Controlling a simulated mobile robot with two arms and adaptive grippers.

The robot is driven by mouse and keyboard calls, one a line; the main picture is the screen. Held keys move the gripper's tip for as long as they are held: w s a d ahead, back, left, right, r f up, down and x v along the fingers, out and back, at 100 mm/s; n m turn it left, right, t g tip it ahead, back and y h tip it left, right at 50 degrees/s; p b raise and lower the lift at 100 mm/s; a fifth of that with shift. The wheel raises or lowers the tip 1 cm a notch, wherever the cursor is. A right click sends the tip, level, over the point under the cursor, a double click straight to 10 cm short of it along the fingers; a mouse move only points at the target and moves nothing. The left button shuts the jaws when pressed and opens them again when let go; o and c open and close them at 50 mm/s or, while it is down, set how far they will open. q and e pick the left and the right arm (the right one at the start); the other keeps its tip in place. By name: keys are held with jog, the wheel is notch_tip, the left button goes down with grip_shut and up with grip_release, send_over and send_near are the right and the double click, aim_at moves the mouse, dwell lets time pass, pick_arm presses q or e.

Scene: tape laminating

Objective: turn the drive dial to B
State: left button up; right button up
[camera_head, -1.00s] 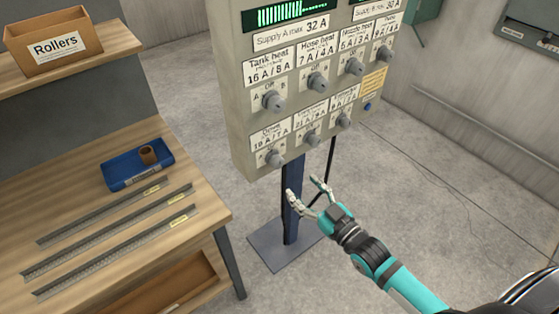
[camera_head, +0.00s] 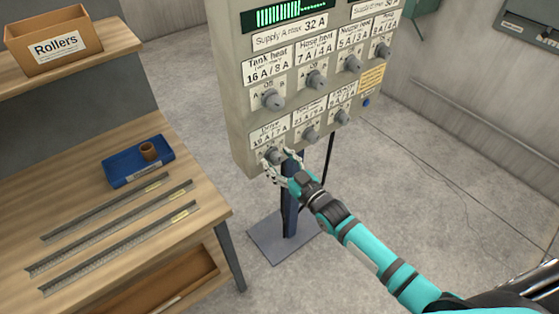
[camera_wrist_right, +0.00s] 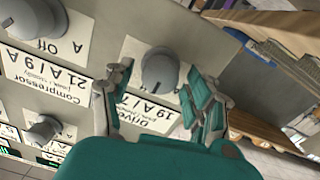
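The drive dial (camera_head: 272,154) is a grey knob at the lower left of the panel, under a label reading "Drive 19 A / 7 A". It also shows in the right wrist view (camera_wrist_right: 160,71), where the panel lettering appears inverted. I cannot tell which mark it points to. My right gripper (camera_head: 279,163) is at the dial, with its fingers open. In the right wrist view the fingers (camera_wrist_right: 158,82) stand on either side of the knob, with gaps still showing. My left gripper is not in view.
The grey panel (camera_head: 238,122) carries several similar dials, including tank heat (camera_head: 272,99) above and compressor (camera_head: 310,132) beside the drive dial. A wooden workbench (camera_head: 75,198) with metal strips and a blue tray (camera_head: 126,176) stands at the left.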

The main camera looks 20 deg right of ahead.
jog(key=c, duration=1)
jog(key=shift+m, duration=0.5)
jog(key=m, duration=0.2)
jog(key=shift+m, duration=0.4)
jog(key=m, duration=0.4)
jog(key=shift+d+f+m, duration=0.1)
jog(key=shift+m, duration=0.3)
jog(key=o, duration=1.2)
jog(key=shift+c, duration=0.2)
